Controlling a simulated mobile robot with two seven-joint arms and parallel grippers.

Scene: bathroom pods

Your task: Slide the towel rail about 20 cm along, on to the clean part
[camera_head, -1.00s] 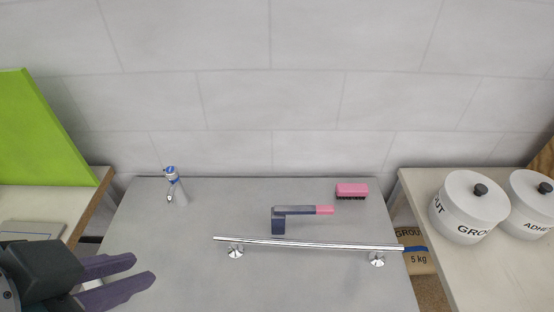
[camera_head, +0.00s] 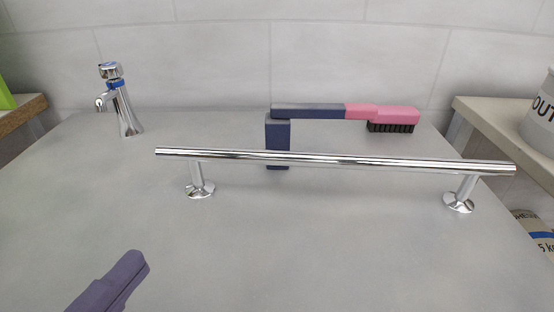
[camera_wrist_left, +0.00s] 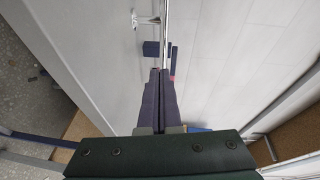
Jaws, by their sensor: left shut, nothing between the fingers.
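The chrome towel rail (camera_head: 330,160) stands on two round feet on the grey panel (camera_head: 310,250), running left to right in the head view. In the left wrist view the rail (camera_wrist_left: 166,25) runs up from beyond the fingertips, with a foot near the top. My left gripper (camera_head: 138,262) is shut and empty at the lower left of the head view, nearer than the rail's left end and apart from it. Its fingers (camera_wrist_left: 160,75) lie together in the left wrist view. No clean part stands out on the panel. My right gripper is not in view.
A chrome tap (camera_head: 124,105) stands left of the rail. Side counters flank the panel. The panel's front is clear.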

